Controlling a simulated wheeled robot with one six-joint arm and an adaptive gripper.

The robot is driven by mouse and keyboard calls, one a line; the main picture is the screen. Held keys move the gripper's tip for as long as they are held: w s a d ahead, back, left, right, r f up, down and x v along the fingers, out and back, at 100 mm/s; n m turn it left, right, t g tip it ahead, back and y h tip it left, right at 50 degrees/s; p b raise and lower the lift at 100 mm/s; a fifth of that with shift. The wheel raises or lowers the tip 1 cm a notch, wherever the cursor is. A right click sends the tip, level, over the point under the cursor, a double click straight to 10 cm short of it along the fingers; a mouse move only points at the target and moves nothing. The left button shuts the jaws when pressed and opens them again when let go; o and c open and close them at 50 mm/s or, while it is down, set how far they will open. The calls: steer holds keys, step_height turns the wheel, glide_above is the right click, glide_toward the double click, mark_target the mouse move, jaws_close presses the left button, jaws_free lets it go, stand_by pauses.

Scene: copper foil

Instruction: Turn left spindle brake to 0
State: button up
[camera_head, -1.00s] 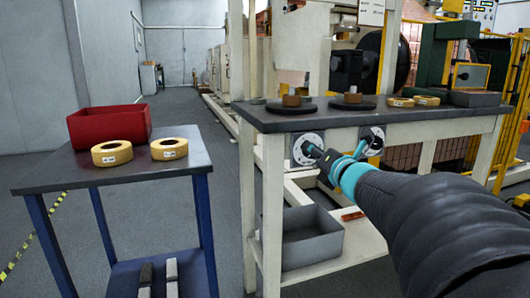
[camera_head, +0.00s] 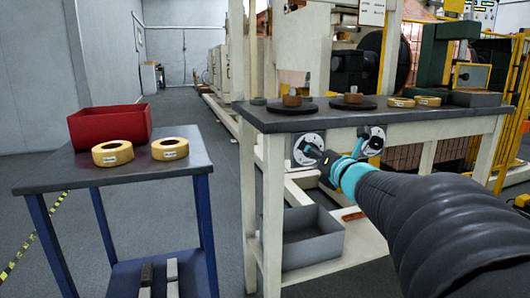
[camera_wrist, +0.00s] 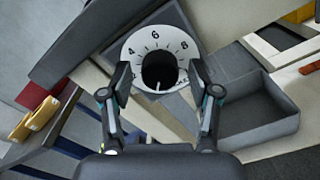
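The left spindle brake is a white round dial (camera_head: 308,149) on the front edge of the workbench. In the wrist view its face (camera_wrist: 185,57) shows the numbers 4, 6 and 8, and its black knob (camera_wrist: 159,69) has a white mark at its lower edge. The rest of the scale is partly hidden or too small to read. My gripper (camera_wrist: 159,74) is open, one finger on each side of the knob in the picture, with a gap on both sides. It also shows in the head view (camera_head: 322,156), in front of the dial. A second dial (camera_head: 377,134) sits to the right.
The workbench (camera_head: 420,126) carries dark discs and copper-coloured rolls. A grey bin (camera_head: 312,245) stands on its lower shelf. At left, a blue-legged table (camera_head: 60,177) holds a red box (camera_head: 110,124) and two tape rolls (camera_head: 169,148). Floor between the tables is clear.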

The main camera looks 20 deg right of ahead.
steer(key=s, duration=0.7)
steer(key=shift+s, duration=0.3)
steer(key=shift+d, duration=0.1)
step_height(320, 180, up, 5)
steer(key=w+d+m+h+p, duration=0.1)
steer(key=m+h+p, duration=0.25)
steer(key=m, duration=0.65)
steer(key=s+a+f+m+g+y+p, duration=0.1)
steer(key=s+a+f+m+g+p, duration=0.2)
steer(key=s+a+f+m+g, duration=0.3)
steer(key=s+a+f+m+g+y+p, duration=0.2)
steer(key=s+a+f+m+g+p, duration=0.2)
steer(key=s+a+m, duration=0.7)
steer(key=s+f+m+g, duration=0.2)
steer(key=s+f+m, duration=0.1)
steer(key=s+f, duration=0.1)
steer(key=shift+s+a+f, duration=0.2)
steer(key=shift+a+f, duration=0.15)
